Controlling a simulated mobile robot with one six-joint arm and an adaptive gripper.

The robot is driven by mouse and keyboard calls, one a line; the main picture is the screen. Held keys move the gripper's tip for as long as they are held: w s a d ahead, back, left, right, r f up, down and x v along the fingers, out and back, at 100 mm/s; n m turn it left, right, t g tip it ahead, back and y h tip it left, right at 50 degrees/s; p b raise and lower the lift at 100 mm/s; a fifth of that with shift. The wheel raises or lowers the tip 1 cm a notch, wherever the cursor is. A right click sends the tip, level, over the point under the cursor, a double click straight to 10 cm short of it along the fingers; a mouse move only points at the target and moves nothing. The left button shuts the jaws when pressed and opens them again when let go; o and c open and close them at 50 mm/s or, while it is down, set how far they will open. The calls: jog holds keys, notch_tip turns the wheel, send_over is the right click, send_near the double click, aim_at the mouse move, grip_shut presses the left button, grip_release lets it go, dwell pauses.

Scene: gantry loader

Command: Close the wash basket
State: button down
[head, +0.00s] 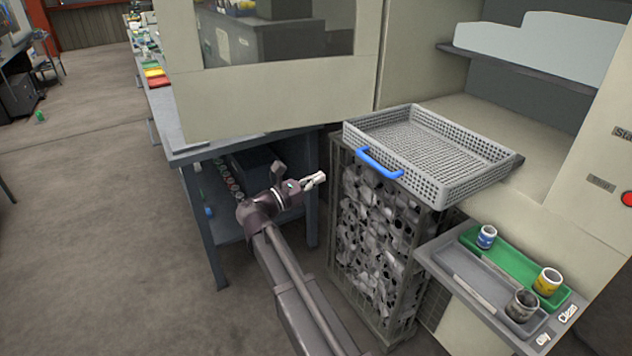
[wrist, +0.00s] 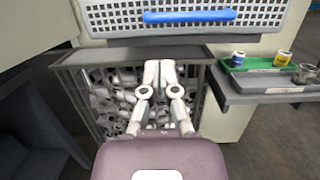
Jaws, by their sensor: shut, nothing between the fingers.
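The wash basket (head: 462,181) is a grey mesh tray with a blue handle (head: 379,163) on its front side. It sits pulled out of the machine opening, sticking out over a crate of metal parts, and looks empty. In the wrist view the basket (wrist: 112,20) spans the top, with the blue handle (wrist: 190,16) near the top middle. My gripper (head: 320,178) is shut and empty, to the left of the handle and a little lower in the head view. In the wrist view my gripper (wrist: 160,68) points toward the basket, below the handle and apart from it.
A mesh crate (head: 338,215) full of metal parts stands under the basket. A side shelf (head: 440,268) at the right holds a green tray (head: 517,264) and several small pots. A blue-grey workbench (head: 193,185) stands at the left. The floor at far left is open.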

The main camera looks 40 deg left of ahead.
aim_at(360, 156)
jog(key=p+x, duration=0.2)
jog(key=x, duration=0.9)
